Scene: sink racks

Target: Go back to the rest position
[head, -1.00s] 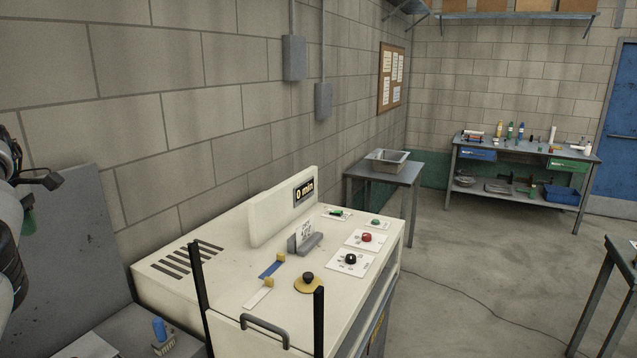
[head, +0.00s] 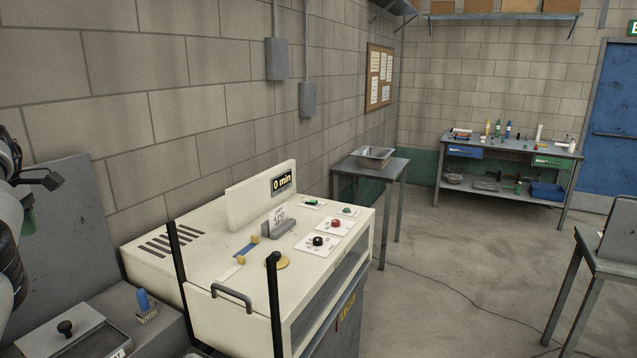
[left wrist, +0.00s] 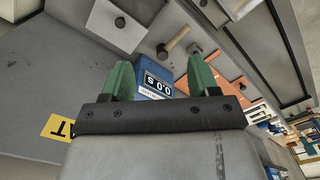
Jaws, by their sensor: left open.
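My left gripper shows at the far left edge of the head view (head: 40,200), partly cut off by the frame. In the left wrist view its two green fingers (left wrist: 160,82) are apart with nothing held between them. Beyond the fingers, the left wrist view shows a blue box with a display reading (left wrist: 155,85) and a hammer with a wooden handle (left wrist: 174,42). My right gripper is not seen in either view.
A cream machine (head: 200,262) with knobs, a handle and a "0 min" display stands close in front. A grey table with a metal basin (head: 374,157) is behind it. A workbench (head: 510,150) stands at the back. Open floor (head: 450,270) lies to the right.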

